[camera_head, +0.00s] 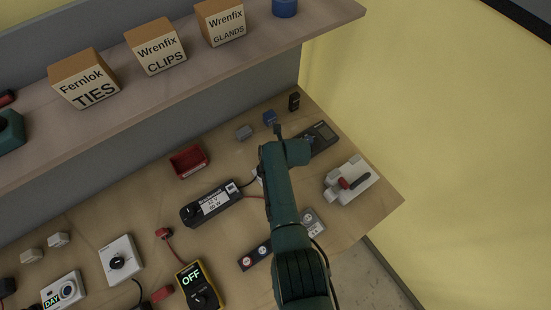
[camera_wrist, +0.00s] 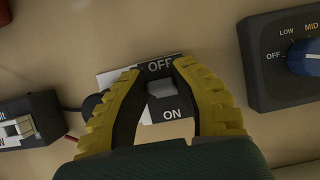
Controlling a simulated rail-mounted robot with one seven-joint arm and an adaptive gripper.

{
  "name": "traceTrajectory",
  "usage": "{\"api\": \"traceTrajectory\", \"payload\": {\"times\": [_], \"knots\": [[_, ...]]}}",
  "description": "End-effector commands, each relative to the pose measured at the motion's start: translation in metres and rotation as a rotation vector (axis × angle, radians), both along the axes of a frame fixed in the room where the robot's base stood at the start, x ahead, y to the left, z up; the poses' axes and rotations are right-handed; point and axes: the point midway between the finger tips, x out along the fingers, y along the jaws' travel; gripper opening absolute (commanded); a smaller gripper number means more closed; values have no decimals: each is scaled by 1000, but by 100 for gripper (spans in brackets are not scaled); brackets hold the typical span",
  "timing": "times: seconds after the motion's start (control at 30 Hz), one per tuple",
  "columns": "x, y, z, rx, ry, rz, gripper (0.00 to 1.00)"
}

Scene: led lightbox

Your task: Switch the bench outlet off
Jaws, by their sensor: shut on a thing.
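The bench outlet (camera_wrist: 119,82) shows in the wrist view as a dark switch block on a white plate, with OFF printed above and ON below a pale rocker (camera_wrist: 161,88). My gripper (camera_wrist: 157,67) has its yellow ridged fingers on both sides of the switch block, shut on it, with the rocker between them. The rocker's exact tilt is hard to tell. In the head view my arm hides the gripper and most of the outlet.
A dark box with a blue knob (camera_wrist: 304,57) stands close on the right; a black unit with a pale toggle (camera_wrist: 22,127) is on the left. In the head view, a red bin (camera_head: 188,162), a meter reading OFF (camera_head: 199,286) and a clamp-like white device (camera_head: 351,181) stand around.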

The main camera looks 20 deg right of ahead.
Motion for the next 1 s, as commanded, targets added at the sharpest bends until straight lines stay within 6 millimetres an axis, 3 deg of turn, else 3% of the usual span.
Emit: {"api": "traceTrajectory", "payload": {"times": [0.63,0.67,0.73,1.0], "knots": [[0,1,-4,-10,66,0,0],[0,1,-4,-10,66,0,28],[0,1,-4,-10,66,0,39],[1,1,-2,-10,63,0,39]]}}
